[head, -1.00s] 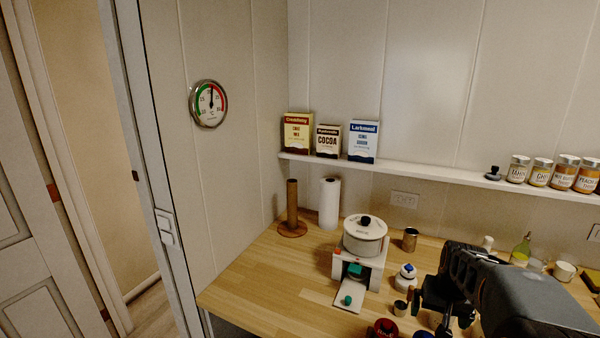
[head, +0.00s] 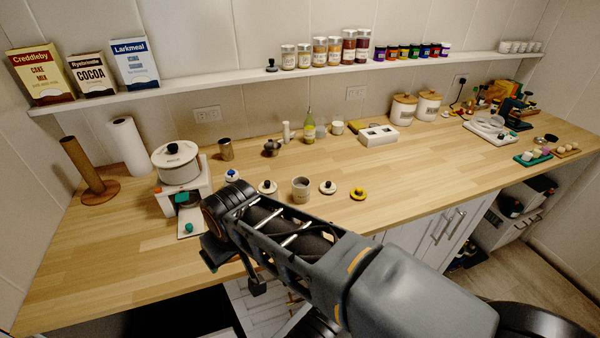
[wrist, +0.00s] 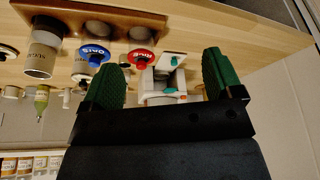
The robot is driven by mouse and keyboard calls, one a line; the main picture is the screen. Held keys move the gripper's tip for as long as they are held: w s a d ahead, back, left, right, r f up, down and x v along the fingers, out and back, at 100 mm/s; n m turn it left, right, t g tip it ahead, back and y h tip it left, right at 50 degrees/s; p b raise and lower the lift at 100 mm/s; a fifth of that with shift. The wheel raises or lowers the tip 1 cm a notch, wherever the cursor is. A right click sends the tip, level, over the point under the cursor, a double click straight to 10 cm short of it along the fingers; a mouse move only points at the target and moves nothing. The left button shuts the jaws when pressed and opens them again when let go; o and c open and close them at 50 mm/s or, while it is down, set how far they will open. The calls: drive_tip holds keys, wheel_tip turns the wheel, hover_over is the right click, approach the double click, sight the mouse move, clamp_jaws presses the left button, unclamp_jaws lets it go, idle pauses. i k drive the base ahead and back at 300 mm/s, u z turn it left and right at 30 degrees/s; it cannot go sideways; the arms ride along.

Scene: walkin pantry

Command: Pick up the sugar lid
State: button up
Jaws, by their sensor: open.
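I cannot read which lid is marked sugar. In the head view, a pale lid with a dark knob (head: 267,187) lies left of an open grey canister (head: 301,190). Another pale lid (head: 328,187) lies right of the canister, and a yellow lid (head: 358,194) lies farther right. The wrist view shows a blue lid (wrist: 95,54) and a red lid (wrist: 138,57) with lettering, and the canister (wrist: 42,50) at left. My gripper (wrist: 165,58) is open, its green fingers apart with nothing held. In the head view my arm hides part of the front counter.
A white stand with a lidded pot (head: 176,163) is at left, near a paper roll (head: 128,147). A white box (head: 379,136) and wooden-lidded canisters (head: 403,108) stand at the back. The counter's right middle (head: 450,157) is largely clear.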

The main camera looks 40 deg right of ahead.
sight(328, 186)
drive_tip(key=z, duration=1.6)
